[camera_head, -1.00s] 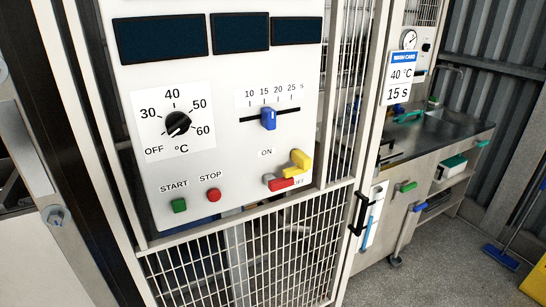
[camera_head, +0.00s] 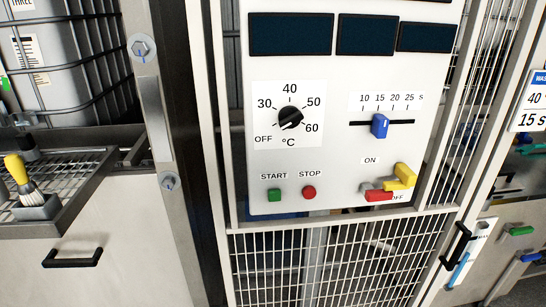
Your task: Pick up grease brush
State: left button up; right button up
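A brush with a yellow handle and pale bristles (camera_head: 22,180) stands at the far left, bristles down, in a small grey holder (camera_head: 36,207) on a metal grate. It looks like the grease brush. The brush leans slightly, with its yellow handle up. Neither of my grippers shows in this view.
A white control panel (camera_head: 340,170) on a mesh gate (camera_head: 330,265) fills the middle and right. A grey post (camera_head: 160,120) stands between it and the grated bench (camera_head: 75,165). A cabinet with a black handle (camera_head: 72,258) is below the bench. A caged tank (camera_head: 75,60) stands behind.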

aim_at(31, 196)
jog(key=u, duration=1.3)
